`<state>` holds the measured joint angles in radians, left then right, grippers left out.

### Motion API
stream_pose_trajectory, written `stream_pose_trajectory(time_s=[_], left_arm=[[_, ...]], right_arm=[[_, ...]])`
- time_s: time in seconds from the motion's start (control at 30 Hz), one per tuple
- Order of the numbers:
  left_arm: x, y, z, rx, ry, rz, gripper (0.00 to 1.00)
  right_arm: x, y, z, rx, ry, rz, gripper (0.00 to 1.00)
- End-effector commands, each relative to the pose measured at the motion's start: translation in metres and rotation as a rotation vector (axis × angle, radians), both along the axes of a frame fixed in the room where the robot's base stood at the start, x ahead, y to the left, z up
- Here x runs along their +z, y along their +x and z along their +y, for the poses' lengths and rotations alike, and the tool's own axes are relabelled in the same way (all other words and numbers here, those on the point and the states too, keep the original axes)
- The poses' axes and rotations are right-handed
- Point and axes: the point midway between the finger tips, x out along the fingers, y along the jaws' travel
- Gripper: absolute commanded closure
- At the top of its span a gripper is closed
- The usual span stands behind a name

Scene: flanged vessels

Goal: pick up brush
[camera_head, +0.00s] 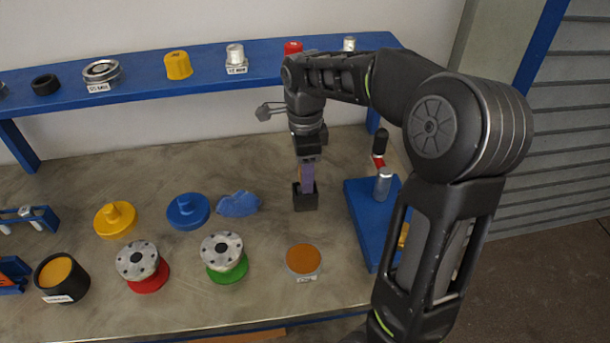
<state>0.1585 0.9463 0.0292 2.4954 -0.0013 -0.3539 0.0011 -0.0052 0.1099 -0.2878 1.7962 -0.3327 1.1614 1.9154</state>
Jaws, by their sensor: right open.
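My left gripper is not in view.
A blue stand (362,215) with a metal post is right of the holder. A blue cloth (238,204), a blue knobbed disc (188,211) and a green-based flanged vessel (224,257) are to the left. An orange-topped disc (303,259) lies in front. A blue shelf (205,78) runs behind.

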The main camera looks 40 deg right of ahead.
Motion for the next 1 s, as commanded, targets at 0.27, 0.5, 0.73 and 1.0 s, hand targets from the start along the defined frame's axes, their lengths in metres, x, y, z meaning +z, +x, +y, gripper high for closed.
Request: stream_pose_trajectory(time_s=[0.27,0.5,0.73,1.0], left_arm=[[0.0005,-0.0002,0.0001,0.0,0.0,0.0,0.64],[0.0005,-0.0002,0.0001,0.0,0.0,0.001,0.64],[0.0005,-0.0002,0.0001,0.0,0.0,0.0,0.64],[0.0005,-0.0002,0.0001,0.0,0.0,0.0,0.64]], right_arm=[[-0.0113,-0.0002,-0.0003,-0.001,0.0,-0.001,0.49],[-0.0109,-0.0002,-0.0003,-0.001,0.0,-0.001,0.49],[-0.0107,-0.0002,-0.0002,-0.001,0.0,-0.001,0.52],[-0.0107,-0.0002,-0.0002,-0.001,0.0,-0.001,0.74]])
